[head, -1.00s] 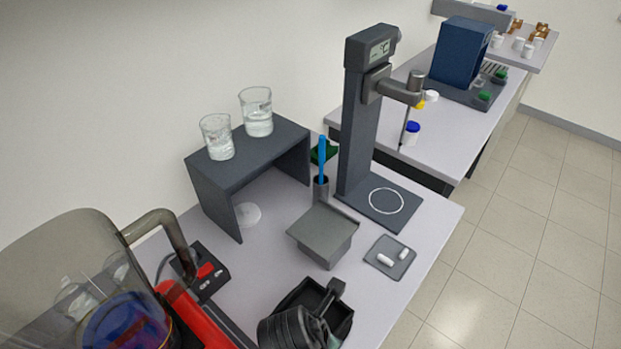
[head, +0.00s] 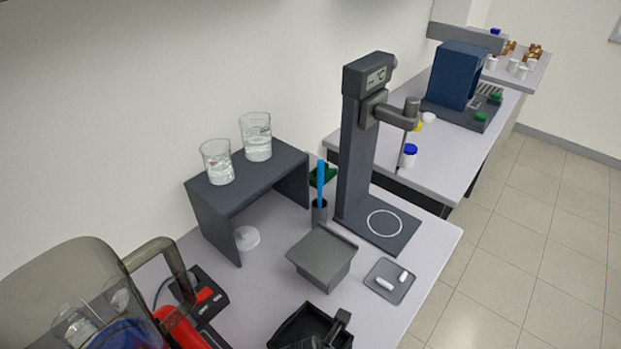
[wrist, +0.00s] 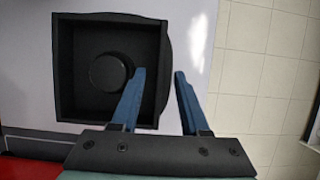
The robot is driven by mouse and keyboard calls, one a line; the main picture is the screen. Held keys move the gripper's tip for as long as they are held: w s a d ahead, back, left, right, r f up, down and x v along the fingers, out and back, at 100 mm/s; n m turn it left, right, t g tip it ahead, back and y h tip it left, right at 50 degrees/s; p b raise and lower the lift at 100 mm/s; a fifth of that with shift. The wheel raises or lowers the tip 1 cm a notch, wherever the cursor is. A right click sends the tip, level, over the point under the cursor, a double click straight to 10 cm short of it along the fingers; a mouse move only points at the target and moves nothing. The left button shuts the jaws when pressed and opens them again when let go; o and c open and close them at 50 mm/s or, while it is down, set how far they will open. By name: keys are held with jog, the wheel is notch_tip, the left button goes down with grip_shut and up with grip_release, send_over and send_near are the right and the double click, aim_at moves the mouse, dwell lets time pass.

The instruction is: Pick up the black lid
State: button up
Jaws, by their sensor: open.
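A black square piece with a raised rim (wrist: 80,108) fills the upper left of the wrist view. A round black knob or disc (wrist: 110,72) stands in its middle; I cannot tell whether the two are one part. In the head view the square piece (head: 285,330) lies on the bench at the bottom edge, partly cut off. My gripper (wrist: 160,73) is open. Its two blue fingers reach either side of the piece's right rim, the left finger over the inside and the right finger outside. I see no clear contact.
A grey tapered box (head: 322,258) and a small tray (head: 389,282) with white pieces stand behind. A tall dark stand (head: 357,160), a shelf (head: 205,200) with two beakers, and a clear jug (head: 60,275) surround the spot. The bench edge is near on the right.

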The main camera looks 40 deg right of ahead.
jog(key=shift+f, duration=0.25)
dwell(0.3)
grip_shut()
dwell(1.4)
